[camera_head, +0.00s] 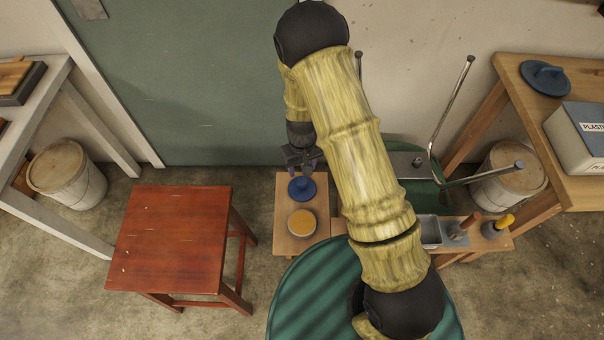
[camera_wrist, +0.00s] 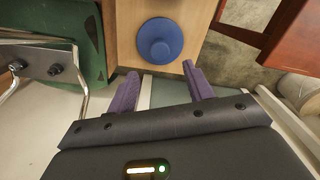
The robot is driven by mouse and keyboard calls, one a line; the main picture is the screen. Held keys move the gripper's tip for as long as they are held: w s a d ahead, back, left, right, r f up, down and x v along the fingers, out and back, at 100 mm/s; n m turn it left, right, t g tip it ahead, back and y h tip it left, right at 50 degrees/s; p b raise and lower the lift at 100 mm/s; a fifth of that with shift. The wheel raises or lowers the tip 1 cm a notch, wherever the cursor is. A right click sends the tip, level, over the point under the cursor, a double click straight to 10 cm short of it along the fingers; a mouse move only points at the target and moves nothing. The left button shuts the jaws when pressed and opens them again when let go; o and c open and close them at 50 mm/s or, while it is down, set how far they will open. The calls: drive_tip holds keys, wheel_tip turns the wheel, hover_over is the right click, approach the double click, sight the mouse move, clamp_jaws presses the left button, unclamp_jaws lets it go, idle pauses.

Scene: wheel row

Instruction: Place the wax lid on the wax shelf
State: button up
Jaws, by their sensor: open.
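A small round blue lid (camera_head: 301,188) with a raised knob lies on a narrow light wooden shelf (camera_head: 283,240). In the wrist view the lid (camera_wrist: 160,41) lies just beyond my fingertips, roughly centred between them. A round tin of amber wax (camera_head: 302,223) stands in front of the lid on the same shelf. My gripper (camera_head: 302,164) is over the back end of the shelf, beside the lid and apart from it. In the wrist view its purple fingers (camera_wrist: 160,76) are spread with nothing between them. I cannot tell its exact height above the lid.
A red stool (camera_head: 170,240) stands left of the shelf. A larger blue lid (camera_head: 546,78) and a plaster box (camera_head: 580,135) lie on the right table. A bent metal frame (camera_head: 450,110) rises right of my arm. A grey tray (camera_head: 430,231) and tools sit front right.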

drive_tip(key=shift+r, duration=1.2)
drive_tip(key=s+d+r+m+t, duration=0.1)
drive_tip(key=s+d+r+m, duration=0.1)
drive_tip(key=s+d+r, duration=0.4)
drive_tip(key=s+d+r+m+t, duration=0.1)
drive_tip(key=s+d+r, duration=0.5)
drive_tip(key=r, duration=0.9)
drive_tip(key=shift+s+d+r+m+t, duration=0.35)
drive_tip(key=shift+d+m, duration=0.25)
drive_tip(key=shift+d, duration=0.2)
drive_tip(key=shift+w, duration=0.1)
